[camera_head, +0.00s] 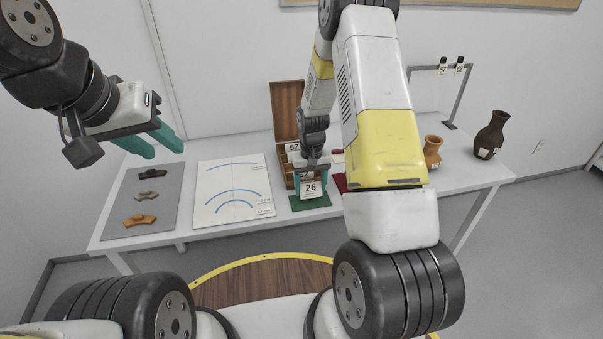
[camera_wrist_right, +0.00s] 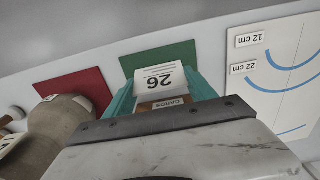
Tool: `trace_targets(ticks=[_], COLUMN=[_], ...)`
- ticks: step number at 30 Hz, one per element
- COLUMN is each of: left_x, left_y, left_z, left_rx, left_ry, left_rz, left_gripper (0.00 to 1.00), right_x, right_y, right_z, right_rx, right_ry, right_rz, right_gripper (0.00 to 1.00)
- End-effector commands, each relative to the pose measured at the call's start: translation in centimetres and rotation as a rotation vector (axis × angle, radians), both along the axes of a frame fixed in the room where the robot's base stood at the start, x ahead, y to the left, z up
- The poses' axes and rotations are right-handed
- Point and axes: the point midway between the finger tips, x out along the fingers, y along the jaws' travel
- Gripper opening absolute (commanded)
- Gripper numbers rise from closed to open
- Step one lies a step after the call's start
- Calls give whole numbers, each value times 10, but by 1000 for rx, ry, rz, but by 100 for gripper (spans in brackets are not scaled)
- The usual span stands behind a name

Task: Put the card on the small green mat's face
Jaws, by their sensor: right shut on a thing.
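The white card marked 26 (camera_head: 311,190) is held upright by my right gripper (camera_head: 311,176), just over the small green mat (camera_head: 296,203). In the right wrist view the card (camera_wrist_right: 160,78) sits between the teal fingers of the right gripper (camera_wrist_right: 160,92), with the green mat (camera_wrist_right: 158,56) behind it. I cannot tell whether the card's lower edge touches the mat. My left gripper (camera_head: 166,148) is open and empty, raised above the left end of the table.
An open wooden box (camera_head: 285,105) stands behind the green mat. A red mat (camera_wrist_right: 75,92) lies beside it. A white board with blue arcs (camera_head: 233,180) and a grey mat with sherds (camera_head: 159,198) lie left. An orange jug (camera_head: 432,150) and dark vase (camera_head: 490,138) stand right.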

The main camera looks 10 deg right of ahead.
Motion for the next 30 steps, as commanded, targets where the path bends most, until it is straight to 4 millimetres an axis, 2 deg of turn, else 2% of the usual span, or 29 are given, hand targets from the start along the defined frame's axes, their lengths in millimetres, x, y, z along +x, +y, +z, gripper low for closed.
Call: trace_targets(ticks=[1,4,15,16,18,19,30], left_x=[0,0,0,0,0,0,0], left_y=[0,0,0,0,0,0,0], left_z=[0,0,0,0,0,0,0], left_rx=[0,0,0,0,0,0,0], left_ry=[0,0,0,0,0,0,0], left_rz=[0,0,0,0,0,0,0], left_gripper=[36,36,36,36,36,36,36], right_x=[-2,-1,-1,-1,-1,-1,-1], right_y=[0,0,1,1,1,1,1], right_z=[-11,-23,-28,-27,-27,-27,-22], right_rx=[0,0,0,0,0,0,0], right_ry=[7,4,2,1,1,1,0], right_rz=[1,2,1,1,1,1,1], right_gripper=[27,27,27,70,84,86,86])
